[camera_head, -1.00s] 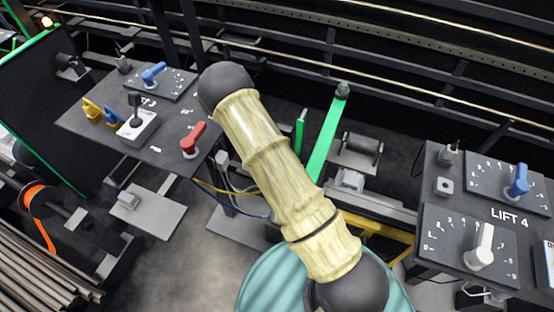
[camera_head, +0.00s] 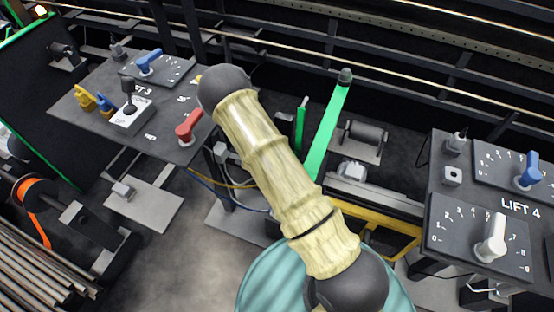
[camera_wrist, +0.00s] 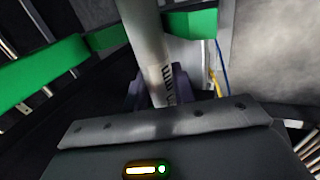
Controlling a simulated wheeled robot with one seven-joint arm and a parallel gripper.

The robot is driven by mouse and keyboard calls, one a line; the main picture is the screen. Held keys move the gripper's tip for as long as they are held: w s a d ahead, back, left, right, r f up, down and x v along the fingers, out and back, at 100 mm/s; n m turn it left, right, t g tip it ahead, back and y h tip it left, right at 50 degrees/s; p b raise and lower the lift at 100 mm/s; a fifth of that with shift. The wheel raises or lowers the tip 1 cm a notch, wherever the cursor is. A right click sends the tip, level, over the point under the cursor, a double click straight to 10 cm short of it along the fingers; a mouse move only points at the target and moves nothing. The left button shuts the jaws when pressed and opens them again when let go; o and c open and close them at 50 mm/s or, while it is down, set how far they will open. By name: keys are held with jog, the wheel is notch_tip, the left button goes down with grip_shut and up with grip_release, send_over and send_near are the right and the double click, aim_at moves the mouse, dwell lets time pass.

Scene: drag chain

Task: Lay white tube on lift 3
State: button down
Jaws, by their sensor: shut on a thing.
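In the wrist view, a white tube (camera_wrist: 146,30) with dark printed lettering runs up from between the dark fingers of my gripper (camera_wrist: 157,88). My gripper is shut on it. The tube's far end runs out of the picture. In the head view my own arm fills the middle, and the gripper and tube are not visible there. A control panel (camera_head: 165,150) with a partly readable label ending in "3" stands at left, with a red handle (camera_head: 190,127), a blue handle (camera_head: 149,62) and a black joystick (camera_head: 129,100). The lift's bed cannot be made out clearly.
A green bar (camera_head: 328,130) and a roller (camera_head: 362,142) lie behind my arm. The Lift 4 panel (camera_head: 440,215) is at right. Several metal rods (camera_head: 40,270) and an orange-banded spool (camera_head: 33,195) are at lower left. In the wrist view, green rails (camera_wrist: 45,70) pass close to the tube.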

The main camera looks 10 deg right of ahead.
jog(key=c, duration=1.1)
grip_release()
jog(key=shift+o, duration=0.2)
jog(key=v, duration=1.7)
jog(key=shift+r+b, duration=0.25)
jog(key=shift+b, duration=0.15)
